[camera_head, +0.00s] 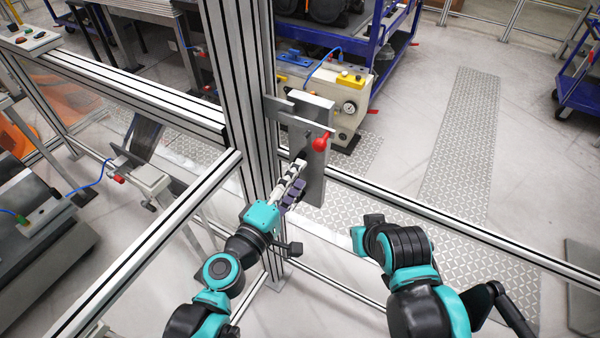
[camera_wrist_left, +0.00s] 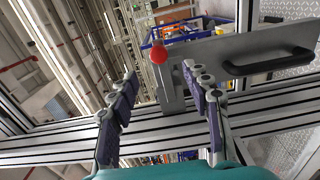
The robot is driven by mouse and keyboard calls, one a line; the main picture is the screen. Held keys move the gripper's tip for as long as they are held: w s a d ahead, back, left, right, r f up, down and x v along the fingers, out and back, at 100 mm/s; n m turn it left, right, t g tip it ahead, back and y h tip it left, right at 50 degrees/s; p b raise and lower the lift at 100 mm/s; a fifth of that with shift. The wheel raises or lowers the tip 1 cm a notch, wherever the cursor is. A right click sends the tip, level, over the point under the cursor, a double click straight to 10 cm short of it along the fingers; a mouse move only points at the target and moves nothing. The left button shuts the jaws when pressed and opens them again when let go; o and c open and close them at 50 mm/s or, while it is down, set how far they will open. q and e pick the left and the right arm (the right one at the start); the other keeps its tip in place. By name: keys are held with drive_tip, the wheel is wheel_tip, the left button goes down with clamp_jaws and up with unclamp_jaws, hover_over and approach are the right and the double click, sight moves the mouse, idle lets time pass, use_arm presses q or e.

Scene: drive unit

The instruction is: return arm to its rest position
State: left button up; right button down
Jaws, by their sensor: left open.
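My left arm reaches up from the bottom of the head view. Its gripper (camera_head: 298,172) stands in front of a grey metal latch plate (camera_head: 313,175) on the aluminium post. A red ball knob (camera_head: 320,144) sits just beyond the fingertips. In the left wrist view the two fingers (camera_wrist_left: 159,72) are spread apart with nothing between them. The red knob (camera_wrist_left: 158,55) shows beyond the gap, apart from both fingers. The grey plate (camera_wrist_left: 235,50) with a black handle (camera_wrist_left: 268,62) extends to the right. My right arm (camera_head: 410,265) is folded at lower right; its gripper does not show.
A thick aluminium post (camera_head: 238,90) stands close by my left gripper. Frame rails cross left (camera_head: 150,245) and right (camera_head: 440,218) of it. A beige unit with a gauge (camera_head: 345,110) stands behind. The floor at right is mostly open.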

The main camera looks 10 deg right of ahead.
idle(0.4)
use_arm(q)
drive_tip(key=s+a+f+m+g+y+b, duration=0.35)
drive_tip(key=a+f+m+g+b, duration=0.2)
drive_tip(key=a+f+m, duration=0.5)
drive_tip(key=s+a+f+g+y+b, duration=0.1)
drive_tip(key=s+a+f+y, duration=0.1)
drive_tip(key=a, duration=0.4)
drive_tip(key=s+a+f+g+y+b, duration=0.1)
drive_tip(key=s+a+f+y, duration=0.2)
drive_tip(key=a+f+y, duration=0.2)
drive_tip(key=shift+a+f, duration=0.15)
drive_tip(key=shift+a, duration=0.2)
drive_tip(key=shift+c, duration=0.4)
